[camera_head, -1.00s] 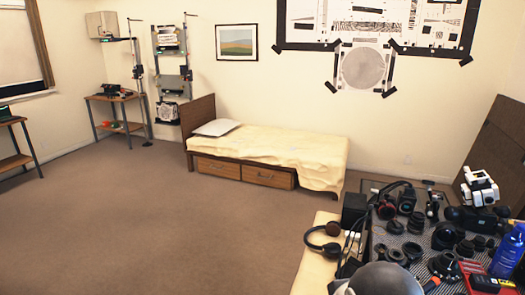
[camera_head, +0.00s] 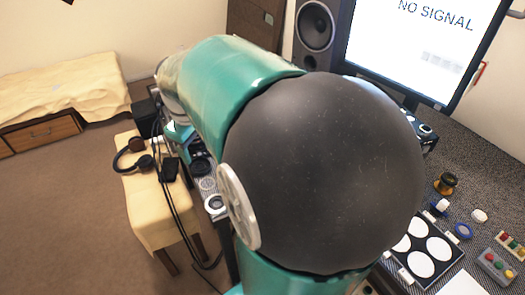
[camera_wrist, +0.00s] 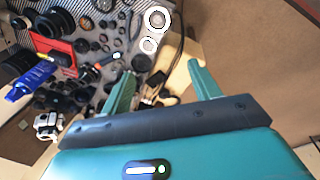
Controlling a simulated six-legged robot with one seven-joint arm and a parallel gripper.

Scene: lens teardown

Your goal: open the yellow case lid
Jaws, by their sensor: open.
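I cannot make out a yellow case or its lid in the current views. My gripper (camera_wrist: 162,68) shows in the wrist view with its two teal fingers spread apart and nothing between them. It is above the floor and a pale yellow bench, beside the cluttered table. In the head view my teal arm and its large dark joint fill the middle and hide much of the table; my gripper is not seen there.
The wrist view shows a red tray (camera_wrist: 56,62), a blue bottle (camera_wrist: 28,80) and several lens parts on the table. In the head view, headphones (camera_head: 132,155) lie on the pale yellow bench (camera_head: 150,212); a monitor (camera_head: 415,45) and speaker (camera_head: 314,25) stand behind.

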